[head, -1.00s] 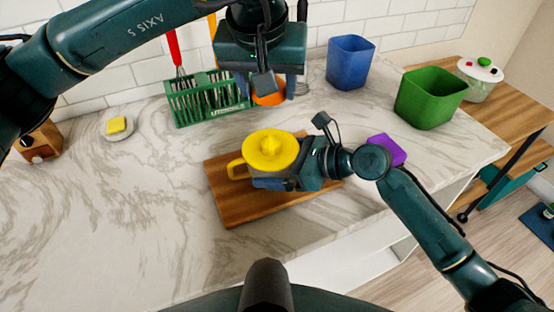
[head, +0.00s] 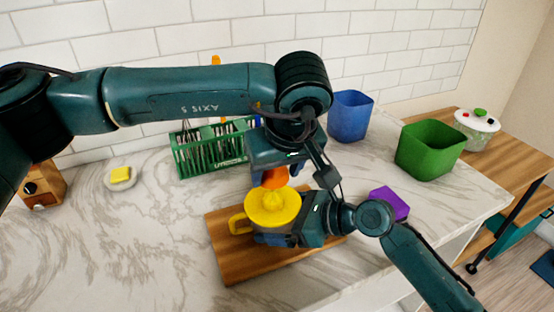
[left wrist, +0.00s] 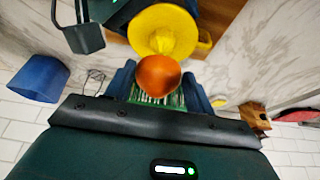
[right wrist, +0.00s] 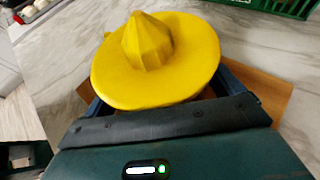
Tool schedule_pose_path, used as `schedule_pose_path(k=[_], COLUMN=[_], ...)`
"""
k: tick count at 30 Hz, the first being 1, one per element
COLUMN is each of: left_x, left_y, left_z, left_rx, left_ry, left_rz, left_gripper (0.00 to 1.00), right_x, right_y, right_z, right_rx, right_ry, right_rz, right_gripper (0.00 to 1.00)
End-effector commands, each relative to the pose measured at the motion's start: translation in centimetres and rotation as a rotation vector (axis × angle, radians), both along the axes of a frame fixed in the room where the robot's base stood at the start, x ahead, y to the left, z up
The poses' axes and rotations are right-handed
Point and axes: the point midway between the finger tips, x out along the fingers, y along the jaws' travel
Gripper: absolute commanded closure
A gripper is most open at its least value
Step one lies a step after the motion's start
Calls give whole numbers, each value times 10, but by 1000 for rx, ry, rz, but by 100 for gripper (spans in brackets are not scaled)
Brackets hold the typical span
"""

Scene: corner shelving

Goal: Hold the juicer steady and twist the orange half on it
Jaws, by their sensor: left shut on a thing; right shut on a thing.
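The yellow juicer (head: 262,207) stands on a wooden board, its ribbed cone pointing up and its handle to the left. My right gripper (head: 277,238) is shut on the juicer's body from the right; the juicer's wide yellow top fills much of the right wrist view (right wrist: 165,70). My left gripper (head: 274,180) points down and is shut on the orange half (head: 275,178), just above the cone. In the left wrist view the orange half (left wrist: 158,75) sits between the fingers, near the juicer's cone (left wrist: 163,38). Whether it touches the cone I cannot tell.
The wooden board (head: 232,262) lies on the marble counter. A green utensil rack (head: 210,152) stands behind. A purple block (head: 390,202), green bin (head: 428,150) and blue bin (head: 350,117) are to the right. A sponge on a dish (head: 121,176) is at left; counter there is clear.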

Motion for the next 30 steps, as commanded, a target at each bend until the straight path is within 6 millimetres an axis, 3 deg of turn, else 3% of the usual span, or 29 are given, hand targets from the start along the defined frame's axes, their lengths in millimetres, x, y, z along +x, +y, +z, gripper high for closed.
schedule_pose_path(k=[12,28,29,30], left_x=[0,0,0,0], left_y=[0,0,0,0], left_z=[-30,-38,-38,-38], left_rx=[0,0,0,0], left_ry=[0,0,0,0], left_rz=[-2,-2,-2,-2], left_gripper=[69,69,49,52], right_x=[0,0,0,0], right_y=[0,0,0,0], right_z=[0,0,0,0], right_rx=[1,1,1,1], right_ry=[0,0,0,0], right_rz=[0,0,0,0], right_gripper=[32,32,32,32])
